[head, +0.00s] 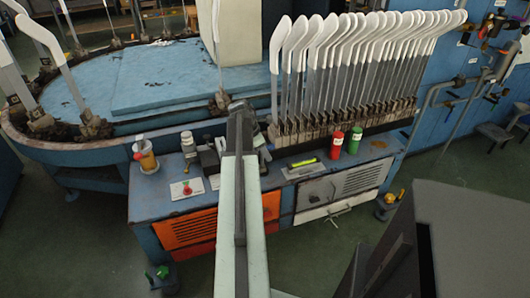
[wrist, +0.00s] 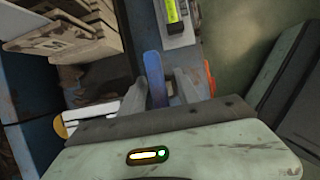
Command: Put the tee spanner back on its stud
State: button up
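I cannot pick out the tee spanner or its stud for certain in either view. In the head view my arm reaches up the middle over the blue bench, and its end hides part of the bench top. In the wrist view my gripper (wrist: 160,92) points at the bench, with grey finger-like parts at its front. A blue upright bar (wrist: 152,70) shows between these parts. I cannot tell whether it is a tool handle or part of the bench, or whether the gripper touches it.
The blue bench (head: 165,207) carries a red can (head: 336,146), a green can (head: 355,141), a yellow-labelled device (head: 303,163), a red button box (head: 187,188) and an orange cup (head: 146,158). Several white-topped sock boards (head: 325,65) stand behind. A dark box (head: 460,240) is at right.

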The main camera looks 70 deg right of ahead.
jog(key=shift+r, duration=0.1)
jog(key=shift+r+p, duration=0.3)
jog(key=shift+p, duration=0.1)
jog(key=p+v, duration=0.5)
jog(key=v, duration=0.1)
jog(key=p+v, duration=0.6)
jog(key=shift+s+d, duration=0.1)
jog(key=shift+s, duration=0.15)
jog(key=shift+w+r+p, duration=0.2)
jog(key=shift+r+p, duration=0.1)
jog(key=shift+p, duration=0.05)
jog(key=shift+f, duration=0.1)
